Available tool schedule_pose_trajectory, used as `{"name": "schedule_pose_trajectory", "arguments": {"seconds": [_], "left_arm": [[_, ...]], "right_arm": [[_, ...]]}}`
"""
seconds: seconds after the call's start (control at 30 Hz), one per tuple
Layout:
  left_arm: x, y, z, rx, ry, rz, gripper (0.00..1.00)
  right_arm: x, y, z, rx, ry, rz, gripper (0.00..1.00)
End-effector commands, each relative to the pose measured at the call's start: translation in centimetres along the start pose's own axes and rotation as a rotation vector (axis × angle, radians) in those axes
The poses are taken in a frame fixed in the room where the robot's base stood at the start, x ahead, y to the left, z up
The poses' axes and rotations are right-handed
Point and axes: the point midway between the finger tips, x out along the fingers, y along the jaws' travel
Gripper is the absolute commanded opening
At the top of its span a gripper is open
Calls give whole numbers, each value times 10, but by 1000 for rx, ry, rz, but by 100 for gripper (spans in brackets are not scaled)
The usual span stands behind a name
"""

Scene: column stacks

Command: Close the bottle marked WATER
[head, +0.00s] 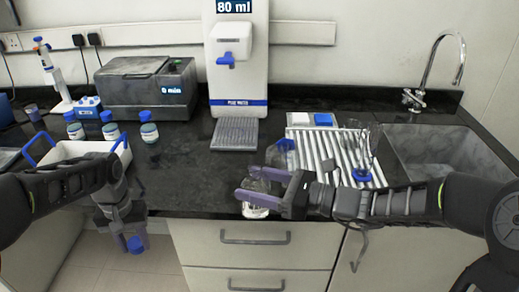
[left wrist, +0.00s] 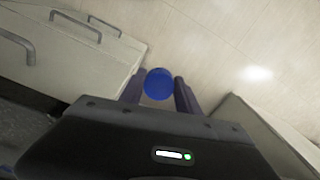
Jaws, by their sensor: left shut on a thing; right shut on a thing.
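My left gripper (head: 134,241) hangs low in front of the counter's front edge, shut on a blue cap (head: 136,246). The blue cap also shows round between the two fingers in the left wrist view (left wrist: 158,84). My right gripper (head: 254,185) is shut on a clear bottle (head: 256,211) at the counter's front edge. The fingers hide much of this bottle, and its marking cannot be read. No cap is visible on it. The blue cap is well to the left of the bottle and lower.
A white tray with blue handles (head: 122,152) stands at left, with several blue-capped bottles (head: 148,128) behind it. A water dispenser (head: 238,85) stands at the back. A ribbed drainer (head: 335,150) with glassware and a sink (head: 440,155) are at right. The counter between tray and bottle is clear.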

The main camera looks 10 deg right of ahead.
Motion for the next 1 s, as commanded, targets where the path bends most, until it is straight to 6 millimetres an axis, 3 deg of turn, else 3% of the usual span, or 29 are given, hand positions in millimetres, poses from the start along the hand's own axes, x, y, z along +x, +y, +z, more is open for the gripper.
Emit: {"name": "schedule_pose_trajectory", "arguments": {"seconds": [0.13,0.33,1.0], "left_arm": [[0,0,0,0,0,0,2],[0,0,0,0,0,0,2],[0,0,0,0,0,0,2]], "right_arm": [[-2,25,-28,1,1,66,0],[-4,46,-50,-5,-1,125,0],[-5,52,-56,-9,-1,141,0]]}}
